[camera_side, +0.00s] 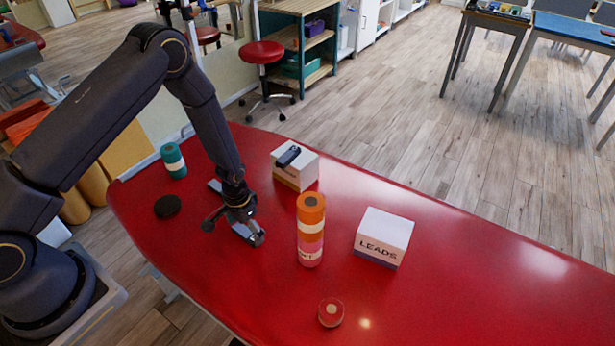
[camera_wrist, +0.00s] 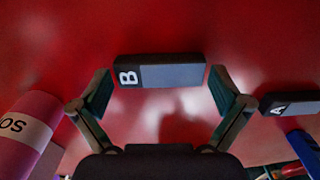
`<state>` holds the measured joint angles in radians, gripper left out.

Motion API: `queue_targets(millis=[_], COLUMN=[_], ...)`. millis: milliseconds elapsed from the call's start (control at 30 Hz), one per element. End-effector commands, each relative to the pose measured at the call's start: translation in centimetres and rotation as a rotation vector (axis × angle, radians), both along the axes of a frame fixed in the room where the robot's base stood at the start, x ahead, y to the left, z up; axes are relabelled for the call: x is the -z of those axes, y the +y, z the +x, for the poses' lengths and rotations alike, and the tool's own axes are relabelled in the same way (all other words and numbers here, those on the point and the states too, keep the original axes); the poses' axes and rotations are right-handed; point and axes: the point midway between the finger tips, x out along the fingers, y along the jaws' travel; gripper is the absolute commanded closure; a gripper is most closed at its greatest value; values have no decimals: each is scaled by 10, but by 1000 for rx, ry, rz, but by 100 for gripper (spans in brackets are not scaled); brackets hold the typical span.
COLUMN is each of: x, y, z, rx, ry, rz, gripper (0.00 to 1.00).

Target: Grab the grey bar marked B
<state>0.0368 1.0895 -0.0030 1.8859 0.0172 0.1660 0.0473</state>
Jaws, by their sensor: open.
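The grey bar marked B (camera_wrist: 172,75) lies lengthwise across the wrist view, dark on its near side and left end, with a white B at its left end. My gripper (camera_wrist: 162,88) is open, with one finger near each end of this bar; I see no clear contact. In the side view my gripper (camera_side: 236,230) is low over the red table, and the bar there is mostly hidden by the fingers. A similar bar marked A (camera_wrist: 293,104) lies to the right in the wrist view, outside the right finger.
On the red table (camera_side: 450,300), an orange and pink cylinder stack (camera_side: 311,232) stands close right of my gripper. A LEADS box (camera_side: 384,236), another white box (camera_side: 298,170), a teal roll (camera_side: 173,160), a black disc (camera_side: 167,206) and a red round piece (camera_side: 331,313) stand around.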

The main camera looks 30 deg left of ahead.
Motion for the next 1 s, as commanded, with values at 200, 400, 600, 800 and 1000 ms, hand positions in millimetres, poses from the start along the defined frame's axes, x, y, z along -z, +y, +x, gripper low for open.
queue_targets(millis=[200, 400, 600, 800, 1000], x=[0, 0, -1, -5, -32], y=[0, 0, 0, 0, 0], z=[0, 0, 0, 0, 1], rx=[0, 0, 0, 0, 0], ry=[0, 0, 0, -1, -4], rz=[0, 0, 0, 0, 0], gripper=[15, 35, 42, 42, 42])
